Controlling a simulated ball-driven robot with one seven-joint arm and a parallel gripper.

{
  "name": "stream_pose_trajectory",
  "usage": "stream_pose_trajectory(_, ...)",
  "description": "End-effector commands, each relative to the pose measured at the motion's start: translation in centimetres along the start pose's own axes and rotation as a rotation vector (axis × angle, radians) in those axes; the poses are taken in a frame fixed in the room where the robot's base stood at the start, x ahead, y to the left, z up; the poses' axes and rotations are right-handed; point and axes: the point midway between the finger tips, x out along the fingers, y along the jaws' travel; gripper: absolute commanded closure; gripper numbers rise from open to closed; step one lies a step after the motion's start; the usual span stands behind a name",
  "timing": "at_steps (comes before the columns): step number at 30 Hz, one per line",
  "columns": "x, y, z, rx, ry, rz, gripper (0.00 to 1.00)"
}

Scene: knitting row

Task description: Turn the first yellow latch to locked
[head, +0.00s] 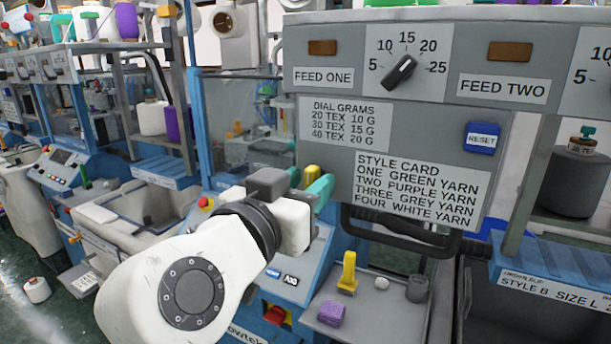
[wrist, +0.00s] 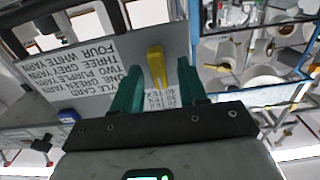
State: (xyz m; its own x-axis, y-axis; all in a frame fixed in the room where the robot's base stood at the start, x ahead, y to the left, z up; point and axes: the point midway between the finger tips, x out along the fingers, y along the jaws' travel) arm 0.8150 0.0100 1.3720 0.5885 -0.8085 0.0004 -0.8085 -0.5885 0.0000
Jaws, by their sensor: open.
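A yellow latch (head: 312,174) shows at the lower left edge of the grey control panel (head: 340,150), partly hidden behind my gripper in the head view. In the wrist view the yellow latch (wrist: 156,60) stands out at the panel, near the card lettering. My gripper (head: 309,184) has two teal fingers, also seen in the wrist view (wrist: 157,72). They are open, one on each side of the latch, with a gap visible on both sides. I cannot tell the latch's locked or unlocked position.
A black bar handle (head: 400,235) hangs under the panel. A blue RESET button (head: 481,138) is at right.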

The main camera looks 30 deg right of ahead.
Motion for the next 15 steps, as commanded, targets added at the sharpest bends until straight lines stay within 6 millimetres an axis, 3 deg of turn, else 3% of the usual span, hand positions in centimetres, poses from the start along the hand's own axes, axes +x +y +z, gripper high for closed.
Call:
stream_pose_trajectory(10, 0.41, 0.02, 0.06, 0.0, -0.001, 0.001, 0.57)
stream_pose_trajectory(15, 0.4, 0.02, 0.06, 0.0, -0.001, 0.001, 0.74)
